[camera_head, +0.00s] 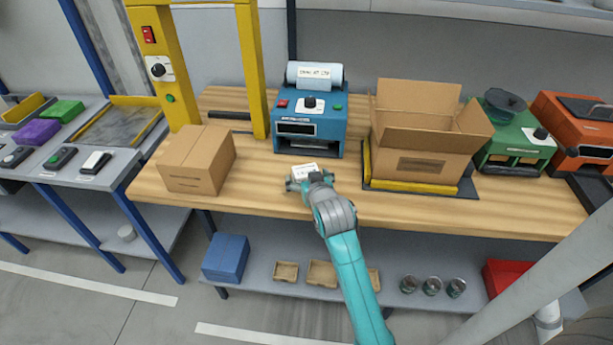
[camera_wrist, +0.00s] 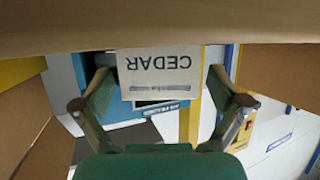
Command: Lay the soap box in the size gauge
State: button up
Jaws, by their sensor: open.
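My gripper (camera_head: 311,182) is at the front of the wooden bench, before the blue label printer (camera_head: 312,124). Its jaws are open. A white label reading CEDAR (camera_wrist: 160,72) shows upside down between the spread fingers (camera_wrist: 160,90) in the wrist view. In the head view the label (camera_head: 304,170) is just beyond the fingers; I cannot tell whether they touch it. A purple box (camera_head: 37,132) and a green box (camera_head: 64,111) lie on the left table; neither is readable as the soap box. A yellow-edged grey tray (camera_head: 150,101) is beside them; I cannot tell if it is the size gauge.
A closed carton (camera_head: 196,160) stands left on the bench, near a yellow frame (camera_head: 176,75). An open carton (camera_head: 420,152) stands right of the printer. Green (camera_head: 515,145) and orange (camera_head: 580,125) machines stand farther right. The bench front between the cartons is mostly clear.

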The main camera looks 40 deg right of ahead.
jog(key=v, duration=1.1)
